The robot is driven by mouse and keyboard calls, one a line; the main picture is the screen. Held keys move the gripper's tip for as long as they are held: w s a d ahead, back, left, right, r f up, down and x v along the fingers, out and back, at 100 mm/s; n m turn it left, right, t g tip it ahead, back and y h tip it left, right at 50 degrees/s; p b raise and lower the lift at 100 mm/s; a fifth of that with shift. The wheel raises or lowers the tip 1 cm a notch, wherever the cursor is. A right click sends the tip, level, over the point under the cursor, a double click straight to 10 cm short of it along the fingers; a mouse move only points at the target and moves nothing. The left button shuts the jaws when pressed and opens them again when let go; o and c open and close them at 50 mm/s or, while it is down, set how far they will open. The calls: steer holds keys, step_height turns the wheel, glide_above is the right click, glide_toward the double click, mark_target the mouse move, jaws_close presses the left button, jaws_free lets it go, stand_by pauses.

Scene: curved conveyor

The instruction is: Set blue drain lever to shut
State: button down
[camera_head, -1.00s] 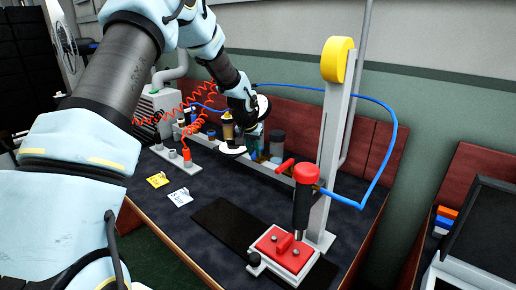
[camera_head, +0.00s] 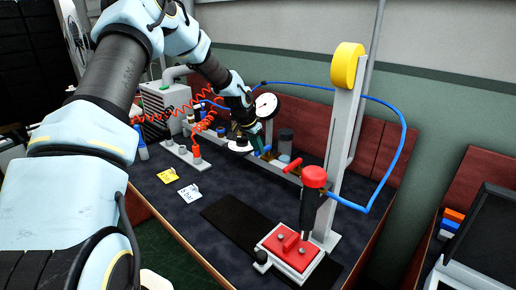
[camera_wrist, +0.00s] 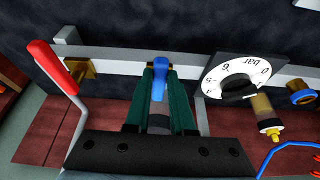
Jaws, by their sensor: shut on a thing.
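The blue drain lever (camera_wrist: 160,68) stands up from a grey rail in the wrist view. The two green fingers of my gripper (camera_wrist: 159,78) are on either side of it and shut on it. In the head view my gripper (camera_head: 262,140) is low over the rail at the back of the bench, and the blue lever cannot be made out clearly there.
In the wrist view a red-handled lever (camera_wrist: 43,55) is on the left and a bar dial (camera_wrist: 238,75) with a black knob close on the right.

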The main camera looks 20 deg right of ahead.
steer(key=c, duration=0.8)
jaws_free()
steer(key=shift+o, duration=0.2)
steer(key=b+v, duration=0.2)
steer(key=v, duration=0.8)
steer(key=shift+r+b, duration=0.35)
steer(key=shift+r, duration=0.05)
steer(key=shift+a, duration=0.2)
steer(key=s+a+n+y, duration=0.1)
steer(key=s+a+n, duration=0.2)
steer(key=s+a, duration=0.4)
steer(key=s+a+f+n+y, duration=0.1)
steer(key=s+a+n, duration=0.3)
steer(key=s+a, duration=0.4)
steer(key=s+a+n+y, duration=0.1)
steer(key=s+a+n, duration=0.3)
steer(key=a, duration=1.3)
steer(key=s, duration=0.3)
steer(key=shift+f+y, duration=0.3)
steer(key=shift+y, duration=0.1)
